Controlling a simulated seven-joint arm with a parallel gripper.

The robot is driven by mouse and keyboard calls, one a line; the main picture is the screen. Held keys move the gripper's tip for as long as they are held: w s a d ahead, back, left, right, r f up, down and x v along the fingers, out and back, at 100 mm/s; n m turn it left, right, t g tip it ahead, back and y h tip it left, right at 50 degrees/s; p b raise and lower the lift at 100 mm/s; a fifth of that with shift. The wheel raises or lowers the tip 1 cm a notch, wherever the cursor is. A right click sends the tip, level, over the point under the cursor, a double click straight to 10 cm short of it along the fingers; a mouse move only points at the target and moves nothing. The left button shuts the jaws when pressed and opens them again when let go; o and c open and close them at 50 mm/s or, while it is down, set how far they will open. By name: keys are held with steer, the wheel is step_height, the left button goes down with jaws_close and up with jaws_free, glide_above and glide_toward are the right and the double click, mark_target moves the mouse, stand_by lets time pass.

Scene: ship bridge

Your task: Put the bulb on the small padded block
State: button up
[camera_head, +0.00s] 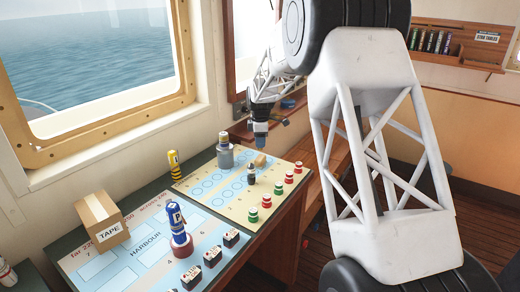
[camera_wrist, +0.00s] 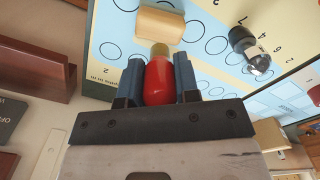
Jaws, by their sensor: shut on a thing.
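My gripper (camera_wrist: 158,68) is shut on the bulb (camera_wrist: 160,82), with one blue finger on each side. The bulb has a red rounded body and a brass-coloured end that points toward a tan block (camera_wrist: 160,23). That block, which looks like the small padded block, lies on the chart board just beyond the bulb's tip in the wrist view. In the head view my gripper (camera_head: 261,131) hangs above the far end of the table, and the tan block (camera_head: 260,160) lies below it. The bulb cannot be made out in the head view. I cannot tell if bulb and block touch.
A dark-and-clear bottle (camera_wrist: 250,48) stands near the block. Red and green pieces (camera_head: 278,188) line the board's right side.

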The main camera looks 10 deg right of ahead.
steer(key=shift+f, duration=1.8)
steer(key=shift+f, duration=0.1)
steer(key=o, duration=0.9)
step_height(320, 180, up, 12)
steer(key=shift+r, duration=0.15)
